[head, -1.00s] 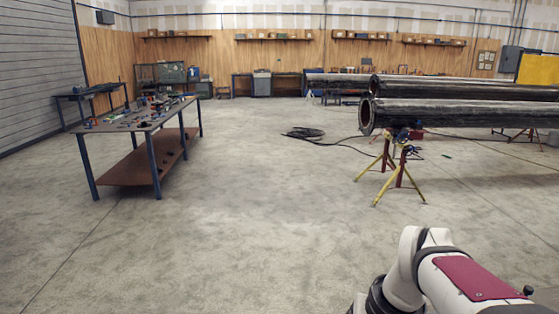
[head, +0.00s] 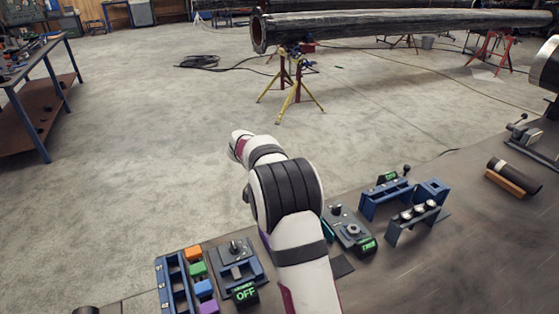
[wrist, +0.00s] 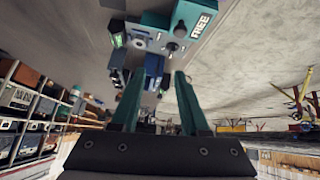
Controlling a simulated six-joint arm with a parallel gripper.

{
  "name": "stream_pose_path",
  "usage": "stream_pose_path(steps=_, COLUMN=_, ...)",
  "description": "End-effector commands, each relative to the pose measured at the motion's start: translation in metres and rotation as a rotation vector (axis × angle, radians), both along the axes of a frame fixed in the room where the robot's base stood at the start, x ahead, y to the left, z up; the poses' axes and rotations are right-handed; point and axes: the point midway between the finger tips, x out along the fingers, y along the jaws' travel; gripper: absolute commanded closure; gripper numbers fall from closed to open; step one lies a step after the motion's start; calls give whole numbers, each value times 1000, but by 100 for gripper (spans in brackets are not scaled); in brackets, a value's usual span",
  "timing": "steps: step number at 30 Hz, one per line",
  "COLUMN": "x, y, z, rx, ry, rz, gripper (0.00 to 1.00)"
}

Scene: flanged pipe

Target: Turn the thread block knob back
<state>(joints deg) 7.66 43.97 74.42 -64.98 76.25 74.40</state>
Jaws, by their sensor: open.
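A teal block with a lit label reading FREE (wrist: 203,26) is at the top of the wrist view, beyond my fingers. A dark round knob (wrist: 181,28) shows on its face; I take this for the thread block, and the knob's angle is too small to read. In the head view only a sliver of teal (head: 328,231) shows beside my arm, which hides the rest. My gripper (wrist: 158,78) is open and empty, with its two teal fingers apart and short of the block. It is hidden in the head view.
A grey unit with a dial (head: 352,231) stands close right of my arm. Blue fixtures (head: 386,199) are further right. A switch box reading OFF (head: 245,293) and a blue rack (head: 172,280) with coloured blocks are left. A pipe (head: 400,24) lies on stands beyond.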

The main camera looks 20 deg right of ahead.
Motion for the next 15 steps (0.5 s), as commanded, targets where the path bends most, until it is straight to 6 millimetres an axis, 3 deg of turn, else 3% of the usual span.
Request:
stream_pose_path(steps=1, x=14, y=-12, z=-15, rx=-41, ry=-29, rz=-31, gripper=55)
stream_pose_path(steps=5, x=32, y=-31, z=-31, rx=-106, ry=-92, rz=-79, gripper=55)
stream_pose_path(steps=10, x=33, y=-51, z=-50, rx=-112, ry=-99, rz=-86, gripper=55)
stream_pose_path(steps=15, x=32, y=-87, z=-88, rx=-111, ry=-97, rz=-87, gripper=55)
